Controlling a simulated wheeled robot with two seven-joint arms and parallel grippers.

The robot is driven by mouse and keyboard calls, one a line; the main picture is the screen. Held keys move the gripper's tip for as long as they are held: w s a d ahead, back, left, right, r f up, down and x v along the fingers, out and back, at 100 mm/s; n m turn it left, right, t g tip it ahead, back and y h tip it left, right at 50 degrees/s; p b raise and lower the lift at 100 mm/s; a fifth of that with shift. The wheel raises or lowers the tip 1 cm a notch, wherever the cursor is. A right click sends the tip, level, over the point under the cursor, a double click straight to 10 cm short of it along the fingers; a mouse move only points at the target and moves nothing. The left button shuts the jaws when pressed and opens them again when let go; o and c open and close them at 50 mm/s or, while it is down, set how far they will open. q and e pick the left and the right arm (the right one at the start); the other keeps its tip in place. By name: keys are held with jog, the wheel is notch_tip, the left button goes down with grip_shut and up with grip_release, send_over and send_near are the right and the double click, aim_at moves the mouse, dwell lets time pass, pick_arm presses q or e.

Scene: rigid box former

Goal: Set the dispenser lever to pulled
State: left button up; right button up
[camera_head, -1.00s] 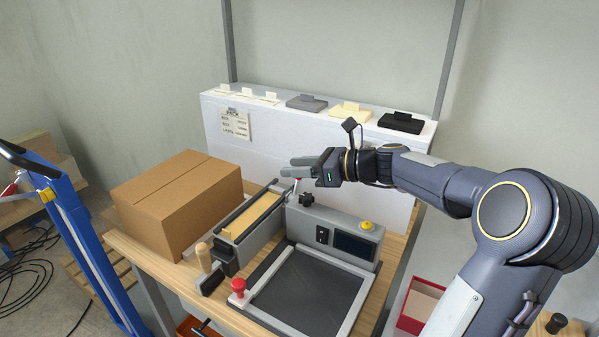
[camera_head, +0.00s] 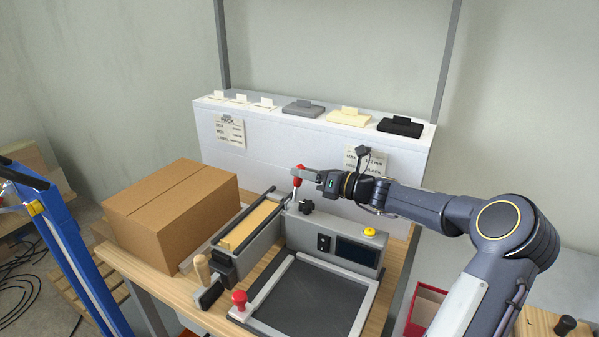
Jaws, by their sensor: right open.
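A red-topped lever (camera_head: 296,183) stands at the back end of the grey dispenser (camera_head: 257,246), which holds a stack of tan sheets (camera_head: 250,224). My right gripper (camera_head: 303,171) is open, its fingers pointing left at the lever's red top. The fingers overlap the red top in the picture, and I cannot tell whether they touch it. The lever looks close to upright. My left gripper is not in view.
A cardboard box (camera_head: 170,208) stands left of the dispenser on the wooden table (camera_head: 150,270). A grey machine with a dark plate (camera_head: 312,297), red knob (camera_head: 239,298) and yellow button (camera_head: 369,232) fills the front. A white ledge (camera_head: 215,104) with sample blocks stands behind.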

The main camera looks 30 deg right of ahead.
jog(key=shift+x, duration=1)
grip_shut()
